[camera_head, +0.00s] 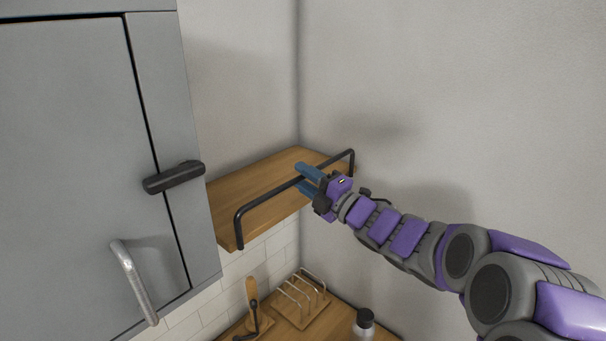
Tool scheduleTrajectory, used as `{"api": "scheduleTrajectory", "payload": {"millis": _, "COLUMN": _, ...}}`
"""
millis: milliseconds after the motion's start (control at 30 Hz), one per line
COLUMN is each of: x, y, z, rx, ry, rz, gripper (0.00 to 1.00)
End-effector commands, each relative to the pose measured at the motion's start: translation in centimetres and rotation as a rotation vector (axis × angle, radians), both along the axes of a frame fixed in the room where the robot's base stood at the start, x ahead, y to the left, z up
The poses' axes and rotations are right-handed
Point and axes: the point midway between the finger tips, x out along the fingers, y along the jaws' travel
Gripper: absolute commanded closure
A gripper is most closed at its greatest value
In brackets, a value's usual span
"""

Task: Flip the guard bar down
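The guard bar (268,198) is a thin black rail with bent ends along the front of a wooden wall shelf (232,198). It stands raised above the shelf's front edge, with its near end low at the left corner. My gripper (303,180) reaches in from the right at the bar's right half. Its two blue fingers are apart, one above and one below the bar, and the bar runs between them. Whether the fingers touch the bar cannot be told. The gripper hides a short stretch of the bar and of the shelf edge.
A grey cabinet (75,170) with a black latch (174,177) and a metal handle (134,282) stands close at left. Below are a wooden rack (300,306), a wooden stand with a black hook (253,312) and a black-capped bottle (364,326). A bare wall is at right.

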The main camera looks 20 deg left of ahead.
Motion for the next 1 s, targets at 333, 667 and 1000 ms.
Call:
{"api": "scheduleTrajectory", "payload": {"millis": 333, "x": 0.22, "y": 0.49, "z": 0.11, "rx": -0.001, "ry": 0.001, "rz": -0.001, "gripper": 0.65}}
{"api": "scheduleTrajectory", "payload": {"millis": 667, "x": 0.22, "y": 0.53, "z": 0.06, "rx": -0.001, "ry": 0.000, "rz": 0.000, "gripper": 0.91}}
{"api": "scheduleTrajectory", "payload": {"millis": 1000, "x": 0.26, "y": 0.68, "z": -0.18, "rx": -0.005, "ry": 0.003, "rz": 0.001, "gripper": 1.00}}
